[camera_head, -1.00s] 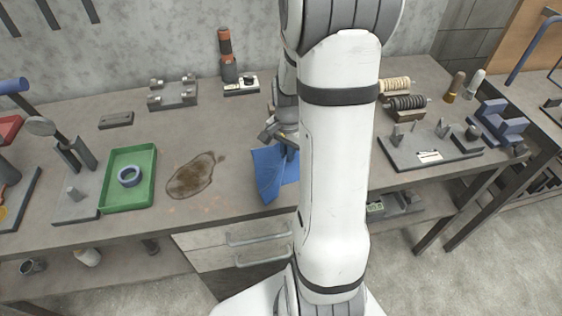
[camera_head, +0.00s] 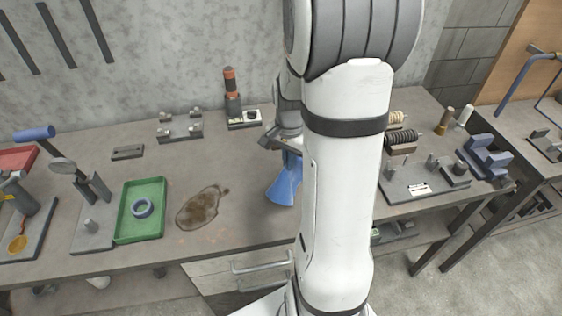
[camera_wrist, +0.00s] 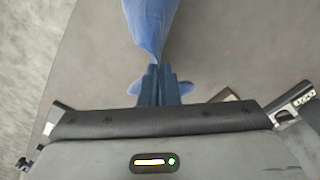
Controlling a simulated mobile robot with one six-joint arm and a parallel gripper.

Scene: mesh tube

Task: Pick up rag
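The rag is a blue cloth (camera_head: 285,181) at the middle of the workbench in the head view, partly hidden behind my arm. It hangs gathered from my gripper (camera_head: 284,143), narrow at the top and wider below. In the wrist view the rag (camera_wrist: 150,25) extends up from my fingertips (camera_wrist: 159,88), with small blue folds sticking out on both sides of the fingers. The fingers are close together and shut on the cloth. I cannot tell whether the rag's lower edge touches the bench.
A dark brown stain (camera_head: 202,207) lies on the workbench left of the rag. A green tray (camera_head: 128,226) holding a blue ring (camera_head: 143,208) is farther left. A fixture plate (camera_head: 425,195) with parts stands to the right. The bench between stain and rag is clear.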

